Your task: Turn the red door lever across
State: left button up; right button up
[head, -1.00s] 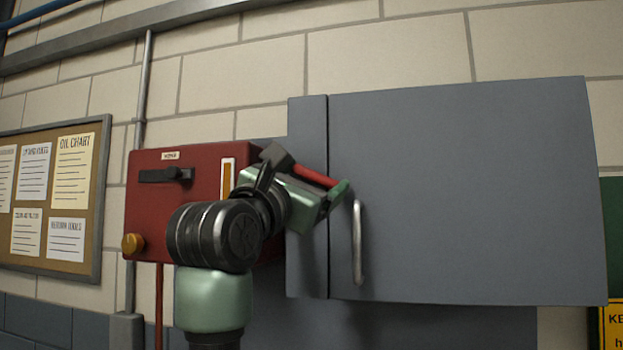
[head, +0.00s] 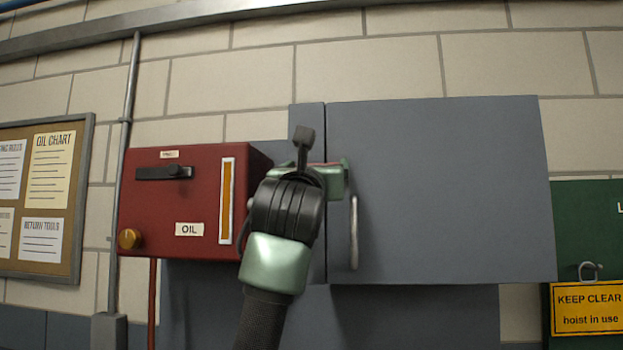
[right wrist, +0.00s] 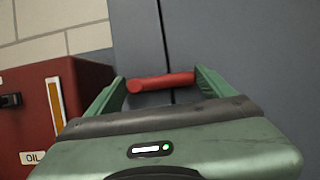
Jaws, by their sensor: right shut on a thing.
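The red door lever (right wrist: 150,83) lies roughly level across the dark seam between the narrow left panel and the grey cabinet door (head: 440,190). In the head view only a thin red strip of it shows (head: 322,164); my right gripper and wrist hide the rest. My right gripper (head: 328,172) is shut on the lever. In the right wrist view its green fingers (right wrist: 158,80) stand at the two ends of the lever. The door is flush with the narrow panel and looks closed. My left gripper is in neither view.
A red oil box (head: 170,205) with a black handle and yellow knob is left of my right arm. A vertical door handle (head: 354,232) is just right of my gripper. A green cabinet (head: 590,235) with a yellow sign stands at far right.

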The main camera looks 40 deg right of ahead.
jog(key=o, duration=2)
jog(key=shift+w, duration=0.1)
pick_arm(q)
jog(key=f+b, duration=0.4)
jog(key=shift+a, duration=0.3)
pick_arm(e)
jog(key=v, duration=0.7)
jog(key=shift+s+a+f, duration=0.15)
jog(key=shift+s+a, duration=0.05)
jog(key=shift+s, duration=0.1)
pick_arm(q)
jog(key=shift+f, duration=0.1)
